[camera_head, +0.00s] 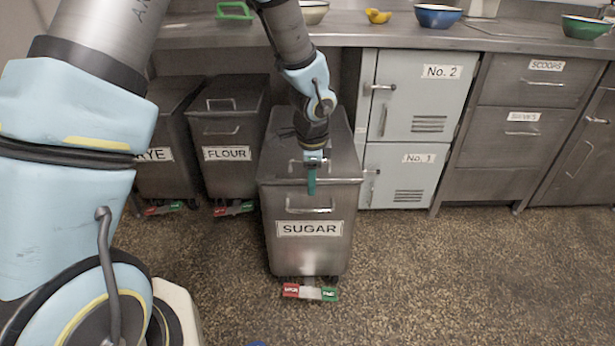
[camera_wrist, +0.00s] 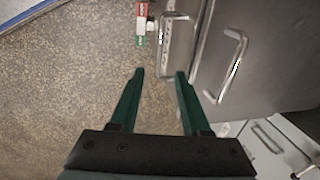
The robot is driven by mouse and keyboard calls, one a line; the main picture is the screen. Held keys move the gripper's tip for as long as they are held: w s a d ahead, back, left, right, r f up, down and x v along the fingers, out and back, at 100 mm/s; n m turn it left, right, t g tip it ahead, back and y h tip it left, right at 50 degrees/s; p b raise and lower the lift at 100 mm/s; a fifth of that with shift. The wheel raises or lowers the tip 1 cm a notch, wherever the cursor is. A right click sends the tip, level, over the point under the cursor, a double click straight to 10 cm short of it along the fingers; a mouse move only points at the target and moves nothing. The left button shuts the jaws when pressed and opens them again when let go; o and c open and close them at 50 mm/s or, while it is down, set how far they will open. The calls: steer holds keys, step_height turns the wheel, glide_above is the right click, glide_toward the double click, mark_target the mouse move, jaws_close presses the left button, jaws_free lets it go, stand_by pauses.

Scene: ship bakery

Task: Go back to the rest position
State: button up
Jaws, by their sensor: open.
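My gripper (camera_head: 311,182) is at the front of the SUGAR bin (camera_head: 340,240), just above its front handle (camera_head: 310,210) in the head view. In the wrist view my gripper (camera_wrist: 159,74) has its two green fingers apart with nothing between them, and speckled floor shows behind. A bin handle (camera_wrist: 232,65) is to the right of the fingers there, apart from them. My arm reaches down over the SUGAR bin's lid and hides part of it.
The SUGAR bin stands forward of the FLOUR bin (camera_head: 228,120) and the RYE bin (camera_head: 170,130). Its red and green pedal (camera_head: 310,292) juts out at floor level. Lockers (camera_head: 415,95) stand right, under a counter (camera_head: 360,32) with bowls. The front-right floor is clear.

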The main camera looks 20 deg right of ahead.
steer(key=w+a+r+n+y, duration=0.15)
steer(key=a+r+n, duration=0.3)
steer(key=a, duration=0.45)
steer(key=w+a+r+n+h, duration=0.1)
steer(key=w+a+r+n, duration=0.2)
steer(key=a+n, duration=0.35)
steer(key=s+a+r+n, duration=0.3)
steer(key=a+n, duration=0.3)
steer(key=a, duration=0.4)
steer(key=s+a+r+n, duration=0.2)
steer(key=s+a+n, duration=0.25)
steer(key=a, duration=0.45)
step_height(320, 180, up, 16)
steer(key=w+p, duration=0.1)
steer(key=p, duration=1.4)
steer(key=shift+d+f+p, duration=0.15)
steer(key=shift+f+p, duration=0.1)
steer(key=shift+p, duration=0.05)
steer(key=shift+w, duration=0.1)
steer(key=shift+c, duration=0.2)
